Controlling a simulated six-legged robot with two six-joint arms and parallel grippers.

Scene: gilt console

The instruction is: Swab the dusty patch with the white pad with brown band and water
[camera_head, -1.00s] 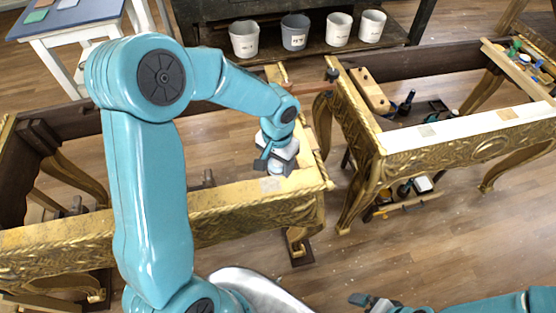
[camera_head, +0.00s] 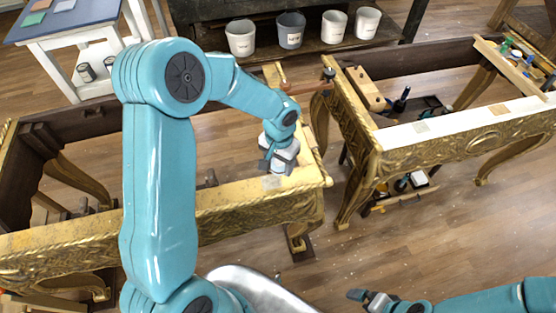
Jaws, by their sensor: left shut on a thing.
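My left gripper (camera_head: 278,166) is low over the right end of the left gilt console (camera_head: 235,197), its dark fingers pointing down. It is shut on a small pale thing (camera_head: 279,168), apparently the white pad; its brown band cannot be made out. A pale greyish patch (camera_head: 272,183) lies on the gilt top just in front of the fingers; whether the pad touches the top cannot be told. My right gripper (camera_head: 370,298) is low at the bottom of the view, away from the consoles; its jaw opening is unclear.
Several labelled buckets (camera_head: 241,38) stand on a dark shelf at the back; labels are unreadable. Coloured pads lie on a blue table (camera_head: 75,14). A gap separates the consoles.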

